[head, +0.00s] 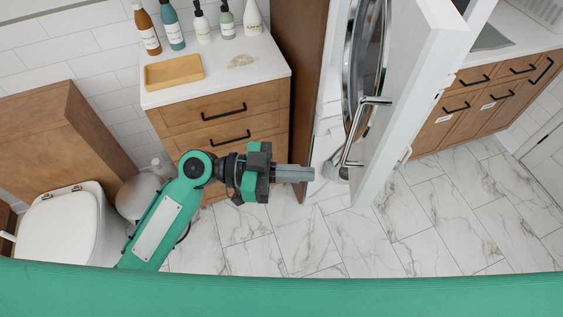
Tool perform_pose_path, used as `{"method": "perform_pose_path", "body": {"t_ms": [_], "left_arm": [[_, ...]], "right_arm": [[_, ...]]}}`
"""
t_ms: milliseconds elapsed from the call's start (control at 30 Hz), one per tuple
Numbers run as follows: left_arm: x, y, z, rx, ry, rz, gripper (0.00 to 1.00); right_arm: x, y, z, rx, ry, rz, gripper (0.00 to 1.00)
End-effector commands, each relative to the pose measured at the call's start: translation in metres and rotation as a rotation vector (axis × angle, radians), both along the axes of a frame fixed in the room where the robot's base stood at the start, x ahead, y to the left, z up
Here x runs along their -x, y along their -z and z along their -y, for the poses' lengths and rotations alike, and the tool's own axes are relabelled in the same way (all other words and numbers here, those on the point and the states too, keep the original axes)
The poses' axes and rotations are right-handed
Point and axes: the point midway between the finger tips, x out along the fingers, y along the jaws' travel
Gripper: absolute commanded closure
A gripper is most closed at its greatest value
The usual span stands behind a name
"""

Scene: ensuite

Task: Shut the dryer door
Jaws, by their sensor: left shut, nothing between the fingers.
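A round, chrome-rimmed dryer door (350,60) shows edge-on at the upper middle right, partly hidden by a tall white door panel (412,75). A chrome bar handle (365,132) shows on the left side of this panel. I cannot tell how far the round door stands open. My left gripper (308,173) is shut and empty, its fingers pointing right. In the picture it is left of the handle's lower end, with a small gap between them. My right gripper is not in view.
A wooden vanity (225,115) with several bottles and a wooden tray (173,72) stands behind my left arm. A toilet (62,225) is at the left. Wooden drawers (485,95) stand at the right. The marble-tiled floor (440,225) is clear at the lower right.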

Motion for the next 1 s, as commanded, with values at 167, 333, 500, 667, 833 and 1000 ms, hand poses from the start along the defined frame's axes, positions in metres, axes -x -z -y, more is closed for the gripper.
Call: {"method": "perform_pose_path", "body": {"t_ms": [167, 333, 500, 667, 833, 1000], "left_arm": [[0.002, -0.006, 0.038, 0.004, 0.0, -0.004, 1.0], [0.002, -0.004, 0.061, 0.001, -0.001, -0.004, 1.0], [0.002, -0.001, 0.073, 0.0, -0.002, -0.004, 1.0], [0.002, 0.001, 0.077, -0.001, -0.002, -0.002, 1.0], [0.002, 0.001, 0.077, -0.002, -0.002, -0.002, 1.0], [0.003, 0.001, 0.078, -0.001, -0.004, -0.002, 1.0]], "right_arm": [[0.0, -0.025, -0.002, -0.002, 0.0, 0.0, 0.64], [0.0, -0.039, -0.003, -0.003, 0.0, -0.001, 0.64], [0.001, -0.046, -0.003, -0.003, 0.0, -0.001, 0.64], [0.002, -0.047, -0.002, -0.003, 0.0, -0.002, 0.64], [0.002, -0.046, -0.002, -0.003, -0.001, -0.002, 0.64], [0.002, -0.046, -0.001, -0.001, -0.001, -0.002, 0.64]]}}
